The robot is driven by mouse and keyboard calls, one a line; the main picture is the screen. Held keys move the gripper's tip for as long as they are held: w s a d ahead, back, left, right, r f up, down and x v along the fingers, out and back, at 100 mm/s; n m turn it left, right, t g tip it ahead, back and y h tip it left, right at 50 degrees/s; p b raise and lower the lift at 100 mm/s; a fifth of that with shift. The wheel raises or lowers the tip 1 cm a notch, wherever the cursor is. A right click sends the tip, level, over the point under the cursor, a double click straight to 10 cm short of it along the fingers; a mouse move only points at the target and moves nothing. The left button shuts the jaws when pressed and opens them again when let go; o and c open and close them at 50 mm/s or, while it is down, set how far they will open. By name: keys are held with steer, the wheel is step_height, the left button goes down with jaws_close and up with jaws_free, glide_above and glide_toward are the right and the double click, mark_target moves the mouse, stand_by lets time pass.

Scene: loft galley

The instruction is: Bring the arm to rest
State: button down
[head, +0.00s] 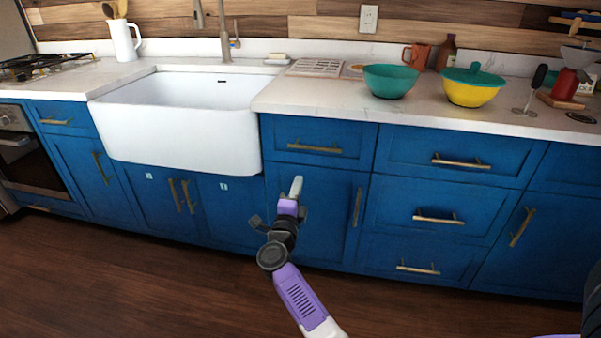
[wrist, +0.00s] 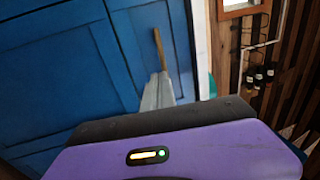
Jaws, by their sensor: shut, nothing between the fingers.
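My gripper (head: 297,184) is in the middle of the head view, in front of the blue cabinets below the counter. Its pale fingers are together, with nothing between them. In the wrist view the fingertips (wrist: 163,76) are also closed, against a view of a blue cabinet door and its brass handle (wrist: 159,48). My purple and black arm reaches up from the bottom of the head view. I cannot tell the exact gap between the fingers and the cabinet fronts.
A white apron sink (head: 180,135) is left of my gripper. The counter (head: 310,96) holds a teal bowl (head: 390,82) and a yellow bowl (head: 472,92) with a teal top. Brass handles stick out from the drawers. The wooden floor (head: 130,285) is clear.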

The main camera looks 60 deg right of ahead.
steer(key=shift+s+a+f, duration=0.1)
steer(key=shift+s+a, duration=0.15)
steer(key=shift+a, duration=0.35)
